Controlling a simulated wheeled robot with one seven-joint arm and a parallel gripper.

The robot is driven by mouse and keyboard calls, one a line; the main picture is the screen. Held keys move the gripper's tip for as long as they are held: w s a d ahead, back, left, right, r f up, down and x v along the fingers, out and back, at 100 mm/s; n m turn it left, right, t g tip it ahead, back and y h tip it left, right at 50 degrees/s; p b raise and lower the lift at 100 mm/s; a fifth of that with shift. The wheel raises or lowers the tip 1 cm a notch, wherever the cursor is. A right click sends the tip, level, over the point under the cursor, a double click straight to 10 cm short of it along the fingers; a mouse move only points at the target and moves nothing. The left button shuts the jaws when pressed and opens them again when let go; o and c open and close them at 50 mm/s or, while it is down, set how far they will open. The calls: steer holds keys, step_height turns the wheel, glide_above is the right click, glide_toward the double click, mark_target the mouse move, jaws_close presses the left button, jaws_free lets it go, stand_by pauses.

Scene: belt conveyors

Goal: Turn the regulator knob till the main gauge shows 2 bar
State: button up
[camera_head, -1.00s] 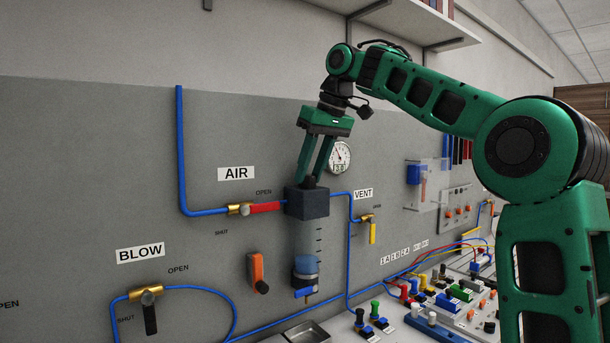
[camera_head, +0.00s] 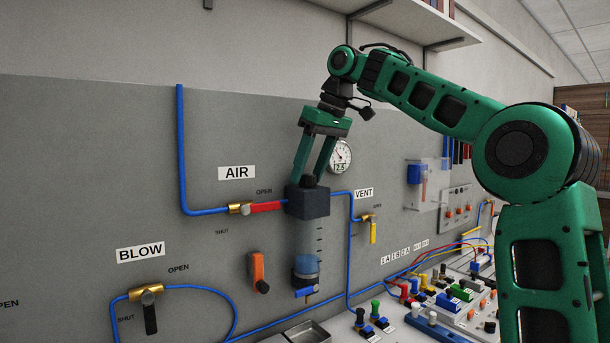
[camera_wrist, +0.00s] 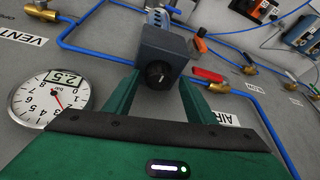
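The regulator is a dark block (camera_head: 308,203) on the grey panel, with a black knob (camera_head: 309,182) on top. The knob also shows in the wrist view (camera_wrist: 157,75). My gripper (camera_head: 309,179) points down at the block, with its green fingers on both sides of the knob. The round white main gauge (camera_head: 341,157) sits just behind the gripper. In the wrist view the gauge (camera_wrist: 50,99) has a red needle, and its display reads 2.5.
A red AIR valve handle (camera_head: 268,207) reaches close to the block's left side. A yellow VENT valve handle (camera_head: 373,233) is to the right, joined by blue tubing. A clear bowl (camera_head: 307,245) hangs below the block.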

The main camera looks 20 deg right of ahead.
mark_target(319, 188)
steer(key=shift+d+r, duration=0.15)
steer(key=v, duration=0.7)
steer(key=shift+r, duration=0.2)
stand_by(0.4)
